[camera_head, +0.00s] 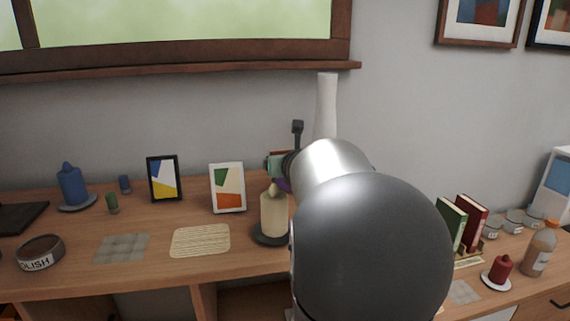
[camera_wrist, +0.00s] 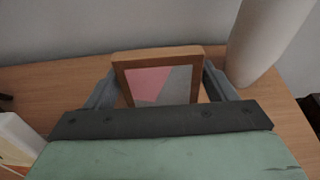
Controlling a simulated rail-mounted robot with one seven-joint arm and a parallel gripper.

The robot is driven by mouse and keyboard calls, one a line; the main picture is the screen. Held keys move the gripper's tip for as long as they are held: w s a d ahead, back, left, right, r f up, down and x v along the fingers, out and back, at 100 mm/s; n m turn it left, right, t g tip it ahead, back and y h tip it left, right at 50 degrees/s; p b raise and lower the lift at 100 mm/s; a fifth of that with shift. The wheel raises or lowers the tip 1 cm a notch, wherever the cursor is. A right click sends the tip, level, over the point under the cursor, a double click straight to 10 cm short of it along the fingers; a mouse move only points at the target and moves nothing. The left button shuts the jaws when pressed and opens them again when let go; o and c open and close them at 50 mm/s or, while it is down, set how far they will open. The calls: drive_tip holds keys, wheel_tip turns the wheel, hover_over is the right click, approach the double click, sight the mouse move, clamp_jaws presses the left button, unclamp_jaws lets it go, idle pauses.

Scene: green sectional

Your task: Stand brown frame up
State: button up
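The brown frame (camera_wrist: 158,56), with a pink and grey picture, shows in the wrist view between the two fingers of my gripper (camera_wrist: 160,78). The fingers lie close against its left and right sides. Its picture faces my wrist camera and its top edge shows; its lower part is hidden behind the gripper body. In the head view my gripper (camera_head: 277,166) is at the back of the desk, behind the cream candle, and my arm hides most of it. Only a small brown strip of the frame (camera_head: 283,153) shows there. Its exact tilt cannot be told.
A tall white vase (camera_head: 326,105) stands close to the right of the frame. A cream candle (camera_head: 273,214) and a white picture frame (camera_head: 227,188) stand to the left, with a black frame (camera_head: 163,179) farther left. A woven mat (camera_head: 200,241) lies in front.

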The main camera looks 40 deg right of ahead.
drive_tip(key=shift+o, duration=0.9)
drive_tip(key=shift+r, duration=0.1)
drive_tip(key=shift+r+p, duration=0.2)
drive_tip(key=shift+p, duration=0.1)
drive_tip(key=p+v, duration=0.2)
drive_tip(key=v, duration=1)
drive_tip(key=shift+p, duration=0.35)
drive_tip(key=shift+a+f, duration=0.1)
drive_tip(key=shift+f, duration=0.05)
